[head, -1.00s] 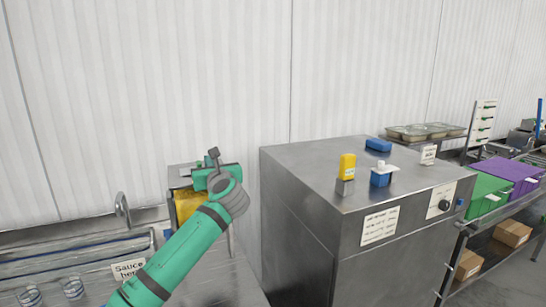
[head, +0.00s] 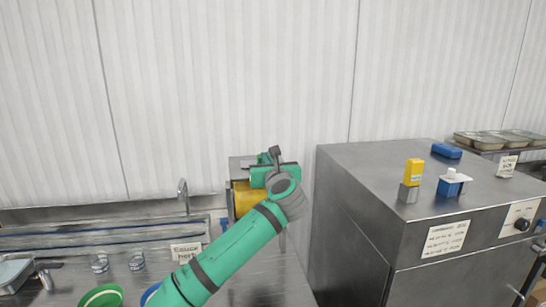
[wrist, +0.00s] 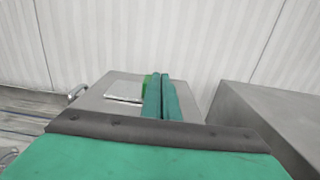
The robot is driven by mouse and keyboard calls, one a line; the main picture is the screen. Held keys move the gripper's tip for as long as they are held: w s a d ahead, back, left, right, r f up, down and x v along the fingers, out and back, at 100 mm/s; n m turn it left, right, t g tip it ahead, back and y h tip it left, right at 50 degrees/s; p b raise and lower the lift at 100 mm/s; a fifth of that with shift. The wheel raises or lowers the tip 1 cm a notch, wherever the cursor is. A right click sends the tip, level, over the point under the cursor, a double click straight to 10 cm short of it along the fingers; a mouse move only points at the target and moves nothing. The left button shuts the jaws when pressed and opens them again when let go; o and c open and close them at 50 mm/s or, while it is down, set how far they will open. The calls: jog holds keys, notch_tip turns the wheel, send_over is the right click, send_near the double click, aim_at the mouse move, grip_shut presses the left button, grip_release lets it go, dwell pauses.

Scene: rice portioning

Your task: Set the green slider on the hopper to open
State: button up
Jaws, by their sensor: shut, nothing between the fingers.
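The hopper is a grey metal box (head: 238,165) with a yellow part (head: 245,197), standing on the steel counter and partly hidden behind my arm. Its grey top (wrist: 97,99) with a white label also shows in the wrist view. A bright green piece (wrist: 147,81), which may be the green slider, shows just left of my fingers; most of it is hidden and its setting cannot be told. My gripper (wrist: 159,79) is shut and empty, its two teal fingers side by side over the hopper's top. Whether they touch the green piece cannot be told.
A large steel cabinet (head: 365,215) stands to the right, with a yellow-topped item (head: 413,172) and blue items on it. On the left are a faucet (head: 184,195), a sign (head: 186,252), small glasses and a green bowl (head: 101,296). A corrugated wall is behind.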

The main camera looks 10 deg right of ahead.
jog(key=shift+o, duration=1.3)
jog(key=shift+s+a+r, duration=0.1)
jog(key=shift+s+a, duration=0.15)
jog(key=shift+s, duration=1.35)
jog(key=shift+s+a, duration=0.1)
jog(key=shift+s, duration=0.45)
jog(key=shift+s+d, duration=0.35)
jog(key=shift+s, duration=2.35)
jog(key=s, duration=1)
jog(key=shift+s+d, duration=0.1)
jog(key=shift+s, duration=0.3)
